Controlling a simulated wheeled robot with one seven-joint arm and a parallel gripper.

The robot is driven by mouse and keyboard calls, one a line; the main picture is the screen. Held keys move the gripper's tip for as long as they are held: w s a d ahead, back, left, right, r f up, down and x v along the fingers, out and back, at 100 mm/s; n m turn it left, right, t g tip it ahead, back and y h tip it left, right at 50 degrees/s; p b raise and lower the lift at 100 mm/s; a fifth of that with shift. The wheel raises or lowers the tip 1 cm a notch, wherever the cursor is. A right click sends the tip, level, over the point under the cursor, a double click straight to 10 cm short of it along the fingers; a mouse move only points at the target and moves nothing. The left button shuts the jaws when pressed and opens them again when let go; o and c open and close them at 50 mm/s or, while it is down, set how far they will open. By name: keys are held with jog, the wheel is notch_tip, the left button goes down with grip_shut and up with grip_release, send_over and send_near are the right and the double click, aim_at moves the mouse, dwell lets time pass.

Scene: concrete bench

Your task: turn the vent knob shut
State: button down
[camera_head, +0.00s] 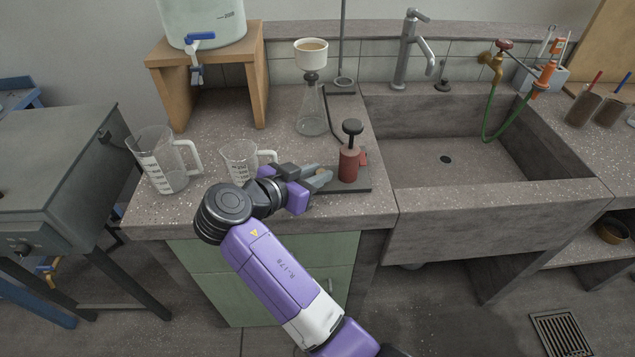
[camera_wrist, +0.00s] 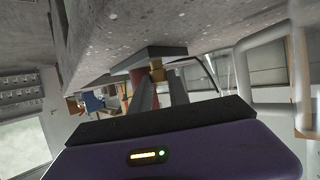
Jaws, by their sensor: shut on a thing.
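A small red pump (camera_head: 348,166) with a black top handle stands upright on a dark base plate (camera_head: 352,187) near the bench's front edge. My gripper (camera_head: 320,178) reaches it from the left, low beside its body. In the wrist view my gripper (camera_wrist: 158,84) has its fingertips closed on a small brass-coloured vent knob (camera_wrist: 157,71) beside the base plate (camera_wrist: 149,58). Part of the red body (camera_wrist: 137,83) shows behind the left finger. In the head view the fingers hide the knob, and its turn angle cannot be told.
A small measuring jug (camera_head: 238,160) stands close behind my wrist, and a larger jug (camera_head: 158,165) is further left. A glass flask (camera_head: 311,115) with a white funnel stands behind the pump. A dark hose (camera_head: 333,118) runs down to it. The stone sink (camera_head: 470,150) is at the right.

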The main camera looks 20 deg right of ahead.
jog(key=shift+m+g, duration=0.3)
jog(key=shift+g, duration=0.1)
jog(key=c, duration=1.3)
grip_release()
jog(key=shift+o, duration=0.2)
jog(key=shift+a, duration=0.1)
jog(key=v, duration=0.7)
jog(key=shift+s+a+b, duration=0.15)
jog(key=shift+a+b, duration=0.15)
